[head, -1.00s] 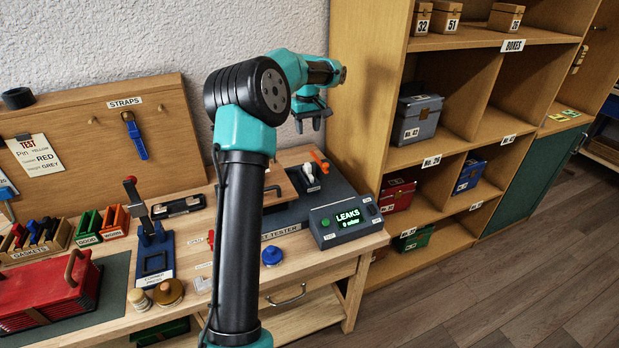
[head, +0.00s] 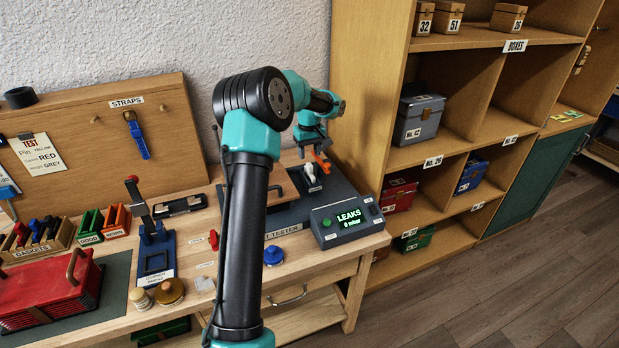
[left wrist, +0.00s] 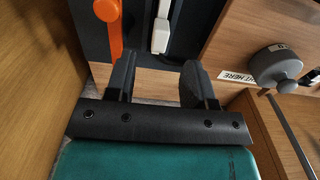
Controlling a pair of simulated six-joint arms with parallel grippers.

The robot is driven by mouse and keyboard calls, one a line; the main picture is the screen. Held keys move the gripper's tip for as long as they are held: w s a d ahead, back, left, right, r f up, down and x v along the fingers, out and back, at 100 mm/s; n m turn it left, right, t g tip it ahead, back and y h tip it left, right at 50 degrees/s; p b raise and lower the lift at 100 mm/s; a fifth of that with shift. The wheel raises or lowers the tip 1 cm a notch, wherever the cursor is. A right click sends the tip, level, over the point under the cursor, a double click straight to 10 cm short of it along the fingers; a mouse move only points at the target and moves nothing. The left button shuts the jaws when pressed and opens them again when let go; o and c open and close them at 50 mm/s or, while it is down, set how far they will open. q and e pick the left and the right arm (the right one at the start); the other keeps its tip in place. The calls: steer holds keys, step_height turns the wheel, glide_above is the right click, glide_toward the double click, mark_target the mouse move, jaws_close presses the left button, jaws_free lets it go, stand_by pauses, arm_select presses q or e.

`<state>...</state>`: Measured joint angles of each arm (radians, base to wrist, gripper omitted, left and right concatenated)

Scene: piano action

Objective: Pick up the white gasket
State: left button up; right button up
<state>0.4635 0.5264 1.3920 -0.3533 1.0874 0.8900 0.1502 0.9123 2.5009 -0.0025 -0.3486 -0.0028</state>
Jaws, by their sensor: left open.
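I cannot make out a piece that is surely the white gasket. A white lever-shaped part (head: 311,173) stands on the dark leak tester (head: 340,190); the white part also shows in the left wrist view (left wrist: 161,36). An orange handle (head: 322,163) is close beside it, and shows at the top of the left wrist view (left wrist: 112,30). My left gripper (head: 319,148) is over the back of the tester, close to the orange handle. In the left wrist view its two fingers (left wrist: 160,78) are apart with nothing between them. My right gripper is out of sight.
A rack labelled GASKETS (head: 38,238) holds several coloured pieces at the left. A red box (head: 45,292), a blue press (head: 155,252) and a blue knob (head: 273,256) are on the bench. A wooden shelf (head: 345,90) rises close to the right of my left gripper.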

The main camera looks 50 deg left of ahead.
mark_target(310, 164)
arm_select(q)
steer(key=shift+f, duration=1.35)
steer(key=shift+d+f, duration=0.1)
steer(key=shift+f, duration=2.55)
steer(key=shift+c, duration=0.3)
jaws_close()
